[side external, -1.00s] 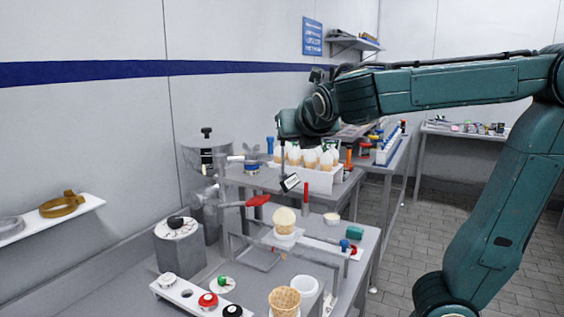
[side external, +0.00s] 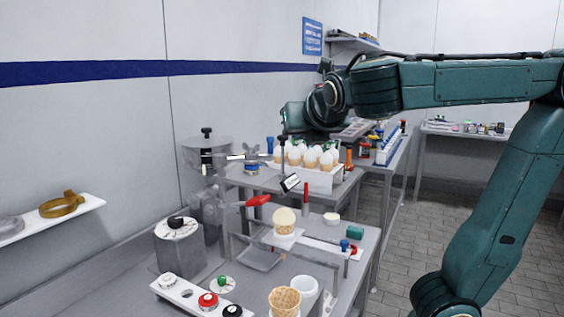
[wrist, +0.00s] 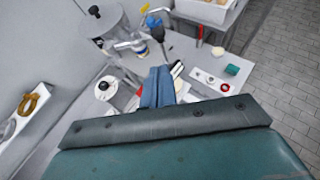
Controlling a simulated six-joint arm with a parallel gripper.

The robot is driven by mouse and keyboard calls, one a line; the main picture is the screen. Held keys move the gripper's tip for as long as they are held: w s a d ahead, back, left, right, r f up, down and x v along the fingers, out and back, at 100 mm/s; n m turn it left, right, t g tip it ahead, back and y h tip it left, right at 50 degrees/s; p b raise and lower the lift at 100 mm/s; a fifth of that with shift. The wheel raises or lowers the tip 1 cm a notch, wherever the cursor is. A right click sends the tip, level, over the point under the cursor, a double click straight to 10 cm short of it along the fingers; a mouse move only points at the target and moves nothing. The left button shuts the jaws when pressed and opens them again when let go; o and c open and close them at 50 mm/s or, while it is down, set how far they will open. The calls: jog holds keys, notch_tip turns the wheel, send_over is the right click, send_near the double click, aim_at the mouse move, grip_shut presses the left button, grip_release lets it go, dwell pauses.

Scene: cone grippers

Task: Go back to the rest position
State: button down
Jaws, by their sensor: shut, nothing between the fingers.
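My gripper (wrist: 158,72) shows in the wrist view as two blue fingers close together, with nothing visible between them. In the side view the end of my arm is raised above the back table, near the white crate (side external: 316,180); the fingers are hard to make out there. A cone with a pale scoop (side external: 284,221) stands upright in a holder on the front table, below and apart from my arm. An empty waffle cone (side external: 285,302) stands nearer the camera.
The white crate holds several cones with white tops. A grey cylindrical machine (side external: 207,148) stands at the left by the wall. A wall shelf (side external: 80,214) carries a brown ring (side external: 60,204). Red, green and black buttons (side external: 208,300) line the front. Tiled floor (side external: 400,215) is open at right.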

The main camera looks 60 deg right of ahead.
jog(key=s+a+f+m+g+y, duration=0.1)
jog(key=s+a+f+m+y, duration=0.3)
jog(key=m, duration=0.9)
jog(key=s+a+f+m+g+y, duration=0.2)
jog(key=s+a+f+m+y, duration=0.2)
jog(key=s+f+m, duration=0.4)
notch_tip(320, 180, down, 3)
jog(key=a+m, duration=0.1)
jog(key=m, duration=0.4)
jog(key=shift+s+a+m+y, duration=0.25)
jog(key=shift+a+m+y, duration=0.1)
jog(key=shift+m+y, duration=0.05)
